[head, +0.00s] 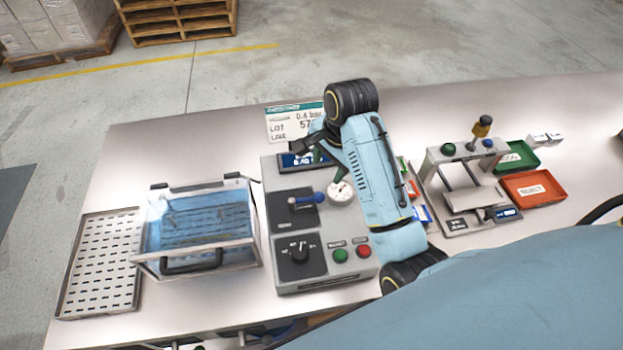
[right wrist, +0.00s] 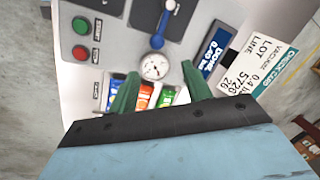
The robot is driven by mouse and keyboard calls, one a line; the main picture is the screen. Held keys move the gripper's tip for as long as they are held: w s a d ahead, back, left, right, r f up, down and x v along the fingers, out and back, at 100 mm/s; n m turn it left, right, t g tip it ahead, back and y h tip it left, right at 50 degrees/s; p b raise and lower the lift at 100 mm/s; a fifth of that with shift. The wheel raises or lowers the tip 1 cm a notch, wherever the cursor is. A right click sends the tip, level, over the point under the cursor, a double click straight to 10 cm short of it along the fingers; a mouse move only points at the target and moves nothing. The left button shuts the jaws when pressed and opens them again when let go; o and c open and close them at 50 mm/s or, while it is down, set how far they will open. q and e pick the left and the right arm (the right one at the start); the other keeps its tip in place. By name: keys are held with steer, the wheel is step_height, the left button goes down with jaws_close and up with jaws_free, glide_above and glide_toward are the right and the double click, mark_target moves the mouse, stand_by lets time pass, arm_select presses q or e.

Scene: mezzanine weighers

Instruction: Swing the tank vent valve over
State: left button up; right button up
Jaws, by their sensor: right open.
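The vent valve has a blue lever (head: 308,198) on a dark plate of the grey control box, pointing right toward the gauge in the head view. The blue lever also shows in the right wrist view (right wrist: 158,40). A white round gauge (head: 340,193) sits beside it; the gauge is also in the right wrist view (right wrist: 154,66). My right gripper (head: 330,166) hangs over the upper right of the box. Its green fingers (right wrist: 160,88) are apart and empty, and the lever is outside them. My left gripper is not in view.
A clear tank (head: 205,262) with a black handle stands left of the box, beside a slotted tray (head: 103,275). The box has a dial (head: 299,256), green button (head: 340,256) and red button (head: 363,250). A press-like stand (head: 470,195) and red bin (head: 534,190) are right.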

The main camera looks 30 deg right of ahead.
mark_target(320, 195)
steer(key=f, duration=0.6)
steer(key=w+f, duration=0.1)
steer(key=f, duration=0.2)
steer(key=shift+a+f, duration=0.15)
steer(key=shift+a, duration=0.15)
steer(key=f, duration=0.2)
steer(key=shift+w+a+f, duration=0.1)
steer(key=shift+w+f, duration=0.2)
steer(key=shift+f, duration=0.4)
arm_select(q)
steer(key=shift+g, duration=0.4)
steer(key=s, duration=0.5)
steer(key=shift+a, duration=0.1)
arm_select(e)
steer(key=shift+w, duration=0.1)
jaws_close()
